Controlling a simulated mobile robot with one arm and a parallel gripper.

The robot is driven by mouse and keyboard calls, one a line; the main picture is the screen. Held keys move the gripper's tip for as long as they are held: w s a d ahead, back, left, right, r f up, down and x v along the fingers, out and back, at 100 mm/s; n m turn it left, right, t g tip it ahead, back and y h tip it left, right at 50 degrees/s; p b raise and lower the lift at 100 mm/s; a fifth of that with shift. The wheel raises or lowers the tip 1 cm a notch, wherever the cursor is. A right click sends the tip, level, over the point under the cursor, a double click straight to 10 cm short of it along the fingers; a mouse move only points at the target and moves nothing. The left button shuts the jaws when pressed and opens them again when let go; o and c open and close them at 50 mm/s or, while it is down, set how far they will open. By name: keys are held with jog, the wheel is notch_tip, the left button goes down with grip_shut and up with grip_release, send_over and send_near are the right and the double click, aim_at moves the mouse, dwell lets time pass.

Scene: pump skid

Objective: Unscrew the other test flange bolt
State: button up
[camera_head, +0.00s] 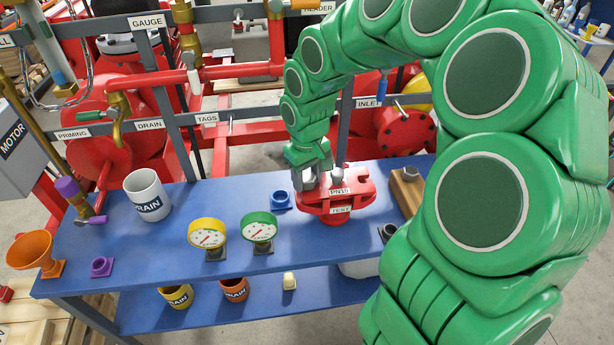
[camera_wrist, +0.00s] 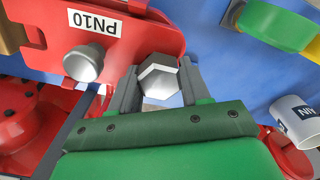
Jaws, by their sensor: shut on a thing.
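The red test flange (camera_head: 338,204), labelled PN10 and TEST, sits on the blue bench. My gripper (camera_head: 308,181) comes down over its left side. In the wrist view my gripper (camera_wrist: 160,88) has a grey finger on each side of a silver hex-headed bolt (camera_wrist: 158,74) at the flange edge, shut on its head. I cannot tell how far this bolt's thread is engaged. A second silver bolt (camera_head: 337,176) stands in the flange right of my gripper; it also shows in the wrist view (camera_wrist: 84,63), beside the PN10 label.
Yellow (camera_head: 207,236) and green (camera_head: 258,230) gauges stand left of the flange, with a blue socket piece (camera_head: 281,200) close by. A white DRAIN mug (camera_head: 147,194) is farther left. A brown block (camera_head: 406,188) is close on the right. Grey rails and red pipes run behind.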

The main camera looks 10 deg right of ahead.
jog(key=n, duration=0.3)
jog(key=shift+n, duration=0.3)
jog(key=n, duration=0.3)
jog(key=shift+n, duration=0.4)
jog(key=n, duration=0.7)
jog(key=o, duration=1.1)
jog(key=shift+o, duration=0.2)
jog(key=shift+r, duration=0.1)
jog(key=shift+r, duration=3.8)
